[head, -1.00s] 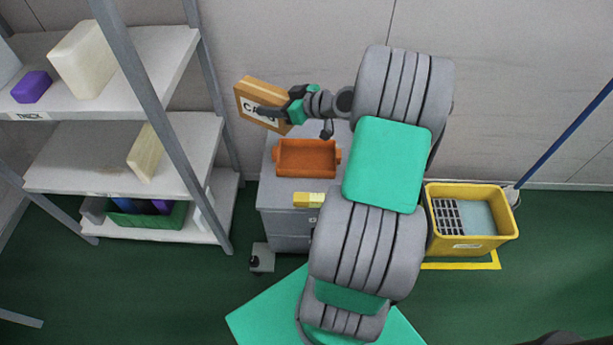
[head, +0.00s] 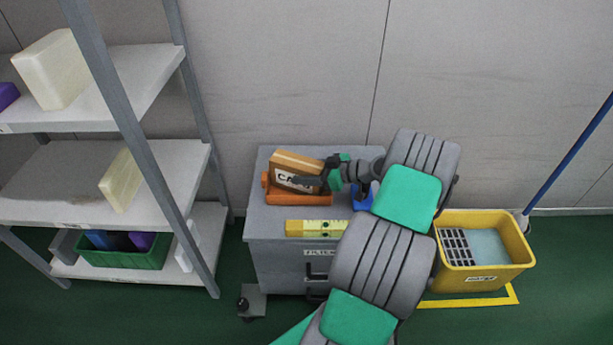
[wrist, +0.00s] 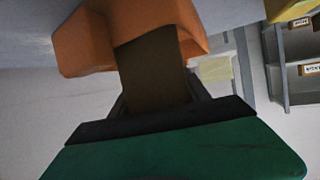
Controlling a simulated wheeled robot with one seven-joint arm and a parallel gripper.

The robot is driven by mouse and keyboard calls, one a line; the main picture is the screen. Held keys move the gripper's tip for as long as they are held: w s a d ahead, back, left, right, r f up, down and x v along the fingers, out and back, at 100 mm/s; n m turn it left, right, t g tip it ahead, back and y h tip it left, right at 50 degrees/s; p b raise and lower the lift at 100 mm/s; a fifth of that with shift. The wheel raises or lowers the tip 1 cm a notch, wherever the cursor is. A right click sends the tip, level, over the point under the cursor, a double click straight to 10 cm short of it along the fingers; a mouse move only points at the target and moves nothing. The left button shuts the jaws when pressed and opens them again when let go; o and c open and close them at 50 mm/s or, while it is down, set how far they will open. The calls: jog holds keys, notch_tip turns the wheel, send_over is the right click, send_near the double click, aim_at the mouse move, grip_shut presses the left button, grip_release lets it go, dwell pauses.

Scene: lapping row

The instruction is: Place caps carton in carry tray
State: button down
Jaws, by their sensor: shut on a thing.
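The caps carton (head: 297,173), a brown box with a white label, is held by my gripper (head: 328,175). My gripper is shut on the carton's right end in the head view. The orange carry tray (head: 285,197) sits on the grey cabinet top, and the carton is over or in it, hiding most of its inside. In the wrist view the carton (wrist: 152,68) reaches from my gripper (wrist: 158,108) into the tray (wrist: 88,42). I cannot tell whether the carton touches the tray floor.
A yellow level-like block (head: 315,228) lies at the front of the grey cabinet (head: 262,225). A blue object (head: 362,197) is right of the tray. A shelf rack (head: 165,200) stands left, and a yellow mop bucket (head: 470,275) stands right.

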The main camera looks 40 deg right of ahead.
jog(key=shift+f, duration=0.1)
jog(key=c, duration=1)
grip_release()
jog(key=shift+f, duration=0.1)
jog(key=o, duration=0.5)
jog(key=shift+s+r, duration=0.15)
jog(key=shift+r, duration=0.2)
jog(key=p+v, duration=0.3)
jog(key=v, duration=0.8)
jog(key=shift+s+d, duration=0.3)
